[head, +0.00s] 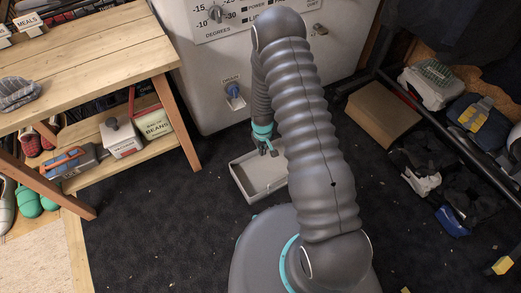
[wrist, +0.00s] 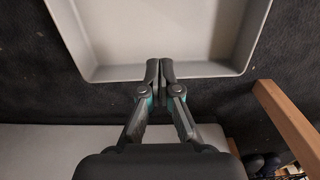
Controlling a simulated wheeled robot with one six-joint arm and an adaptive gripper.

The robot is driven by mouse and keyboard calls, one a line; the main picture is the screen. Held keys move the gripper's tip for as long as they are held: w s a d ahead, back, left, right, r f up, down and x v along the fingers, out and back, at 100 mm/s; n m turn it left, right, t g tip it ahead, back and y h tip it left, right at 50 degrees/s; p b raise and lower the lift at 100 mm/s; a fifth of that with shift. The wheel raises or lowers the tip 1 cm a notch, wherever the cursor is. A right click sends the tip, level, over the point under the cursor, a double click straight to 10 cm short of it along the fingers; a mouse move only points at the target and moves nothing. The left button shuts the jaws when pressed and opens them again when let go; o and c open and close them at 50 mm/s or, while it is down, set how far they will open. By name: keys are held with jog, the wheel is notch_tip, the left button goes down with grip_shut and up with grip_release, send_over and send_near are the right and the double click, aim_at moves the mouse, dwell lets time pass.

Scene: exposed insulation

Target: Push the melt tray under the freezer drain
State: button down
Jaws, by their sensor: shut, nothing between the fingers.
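The melt tray (head: 247,187) is a shallow light-grey tray on the dark carpet in front of the freezer (head: 205,68). My gripper (head: 272,151) is shut and empty, pointing down at the tray's far end. In the wrist view my closed fingertips (wrist: 167,66) are at the near rim of the tray (wrist: 160,28); whether they touch it I cannot tell. My arm hides the tray's right part in the head view.
A wooden bench (head: 90,60) with a lower shelf of boxes and shoes stands on the left. A cardboard box (head: 383,112) and a dark metal rack with gear are on the right. Carpet left of the tray is clear.

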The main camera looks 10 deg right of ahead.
aim_at(258, 158)
notch_tip(258, 158, down, 9)
jog(key=shift+w+r, duration=0.1)
jog(key=shift+w+a+r, duration=0.1)
jog(key=shift+w+a, duration=0.1)
jog(key=shift+w, duration=0.4)
jog(key=shift+w+a+r, duration=0.1)
jog(key=shift+w+a, duration=0.1)
jog(key=shift+w, duration=0.35)
jog(key=shift+w+a, duration=0.25)
jog(key=shift+w, duration=0.4)
